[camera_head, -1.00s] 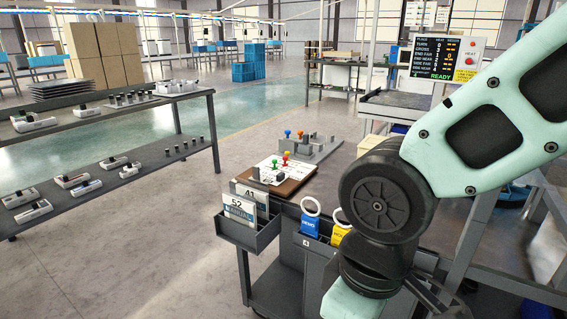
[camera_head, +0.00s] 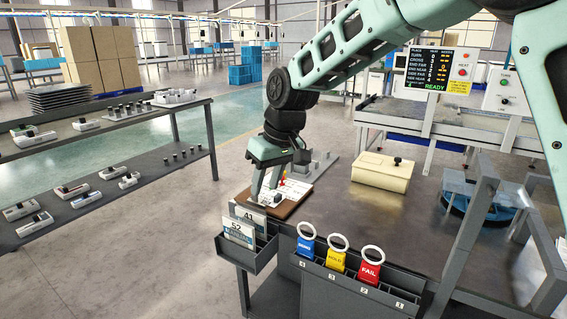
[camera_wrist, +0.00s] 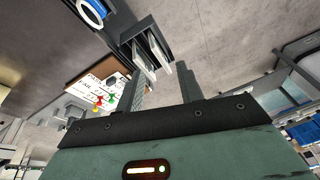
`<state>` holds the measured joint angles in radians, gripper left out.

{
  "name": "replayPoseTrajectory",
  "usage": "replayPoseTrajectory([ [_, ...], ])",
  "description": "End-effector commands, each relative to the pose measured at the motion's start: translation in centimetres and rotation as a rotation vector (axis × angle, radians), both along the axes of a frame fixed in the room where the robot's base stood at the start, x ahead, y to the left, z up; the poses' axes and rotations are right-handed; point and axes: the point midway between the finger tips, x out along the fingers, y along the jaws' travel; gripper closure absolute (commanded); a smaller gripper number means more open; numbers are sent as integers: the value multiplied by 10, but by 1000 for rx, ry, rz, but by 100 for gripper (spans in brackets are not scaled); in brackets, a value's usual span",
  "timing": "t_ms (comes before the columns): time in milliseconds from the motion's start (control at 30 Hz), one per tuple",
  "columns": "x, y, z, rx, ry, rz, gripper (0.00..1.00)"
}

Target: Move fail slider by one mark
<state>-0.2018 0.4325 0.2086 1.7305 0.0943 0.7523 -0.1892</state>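A red tag marked FAIL (camera_head: 370,272) with a white ring on top stands in a grey rack (camera_head: 345,282) with numbered positions along its front. A yellow tag (camera_head: 336,259) and a blue tag (camera_head: 306,249) stand to its left. A board with a white sheet (camera_head: 291,191) and coloured pegs lies behind the rack, partly hidden by my gripper. My gripper (camera_head: 264,193) points down over the board's left part, well left of the FAIL tag. Its fingers are apart with nothing between them, also in the wrist view (camera_wrist: 163,72). I cannot tell whether they touch the board.
A card holder (camera_head: 250,250) with cards numbered 41 and 52 is close in front of my gripper. A cream box (camera_head: 382,172) lies to the right. A grey frame (camera_head: 480,225) rises right of the rack. Shelves (camera_head: 110,160) stand at the left across open floor.

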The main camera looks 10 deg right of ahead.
Motion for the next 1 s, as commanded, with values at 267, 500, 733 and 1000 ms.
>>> replayPoseTrajectory([
  [267,164,-86,25,-17,-121,-109,63],
  [500,213,-129,25,-45,-172,-139,63],
  [733,222,-128,5,-48,-176,-140,63],
  [1000,241,-119,-45,-47,-174,-139,63],
])
